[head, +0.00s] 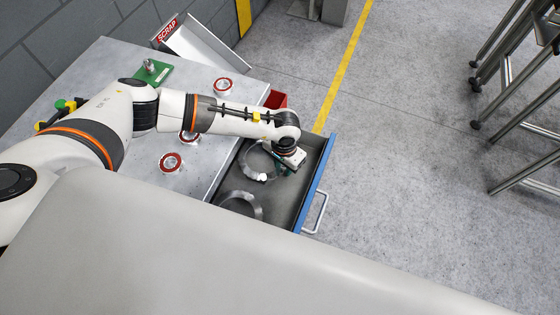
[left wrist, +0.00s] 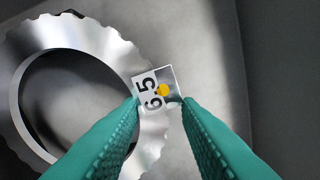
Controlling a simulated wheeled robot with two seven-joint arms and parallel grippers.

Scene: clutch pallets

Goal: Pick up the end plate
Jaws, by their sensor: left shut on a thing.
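The end plate is a silvery ring with a scalloped rim (left wrist: 75,35), seen from above in the left wrist view. A small square tag (left wrist: 150,92) marked "6.5" with a yellow dot shows at its rim, between the fingertips. My left gripper (head: 284,168), with green fingers (left wrist: 160,104), is shut on the end plate at its right edge. In the head view the plate (head: 248,173) is in the open drawer, partly hidden by my arm. I cannot tell whether it touches the drawer floor. My right gripper is not in view.
A second ring (head: 252,199) lies nearer in the drawer, whose blue front (head: 316,190) has a handle. Red-and-silver rings (head: 171,163) sit on the grey bench (head: 85,75). A scrap chute (head: 200,55) and red bin (head: 276,99) stand behind.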

